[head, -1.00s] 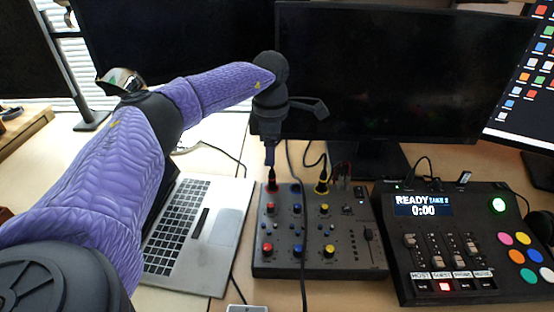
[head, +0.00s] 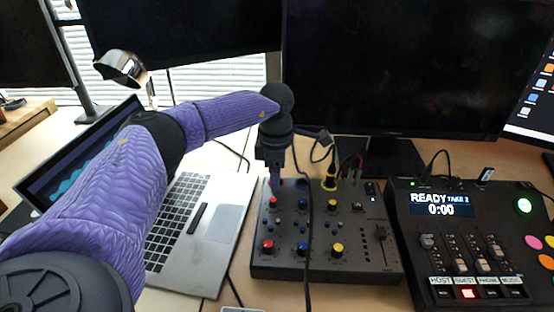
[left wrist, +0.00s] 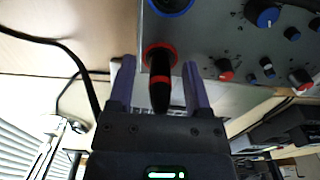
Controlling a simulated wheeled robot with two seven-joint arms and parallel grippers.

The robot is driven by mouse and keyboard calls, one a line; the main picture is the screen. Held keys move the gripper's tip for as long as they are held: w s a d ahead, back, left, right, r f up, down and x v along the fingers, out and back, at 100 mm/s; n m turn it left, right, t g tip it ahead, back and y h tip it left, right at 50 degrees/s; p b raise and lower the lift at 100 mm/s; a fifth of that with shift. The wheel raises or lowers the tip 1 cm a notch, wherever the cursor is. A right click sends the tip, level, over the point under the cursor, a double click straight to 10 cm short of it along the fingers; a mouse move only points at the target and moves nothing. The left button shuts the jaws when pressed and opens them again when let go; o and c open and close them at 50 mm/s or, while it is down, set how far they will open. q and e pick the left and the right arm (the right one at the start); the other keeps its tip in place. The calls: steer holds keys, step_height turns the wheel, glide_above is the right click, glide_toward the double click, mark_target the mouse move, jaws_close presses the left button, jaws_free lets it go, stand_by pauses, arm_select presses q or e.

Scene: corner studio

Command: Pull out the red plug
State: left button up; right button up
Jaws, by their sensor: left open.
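The red plug (left wrist: 160,82) has a black body and a red ring, and sits in a socket on the mixer panel (left wrist: 205,25) in the left wrist view. My left gripper (left wrist: 159,68) is open, with one purple finger on each side of the plug. A gap shows on both sides, so the fingers look apart from it. In the head view my left gripper (head: 274,184) points down at the back left of the mixer (head: 365,268) and hides most of the plug. My right gripper is not in view.
A yellow plug (head: 330,178) stands to the right of my left gripper, with thin dark cables behind it. A black cable hangs across the mixer. A laptop (head: 222,222) lies to the left, a recorder console (head: 410,245) to the right, and a monitor (head: 400,70) behind.

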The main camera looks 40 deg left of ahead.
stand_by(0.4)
arm_select(q)
steer(key=shift+r, duration=0.1)
steer(key=shift+p, duration=0.3)
stand_by(0.6)
jaws_close()
stand_by(0.7)
stand_by(0.8)
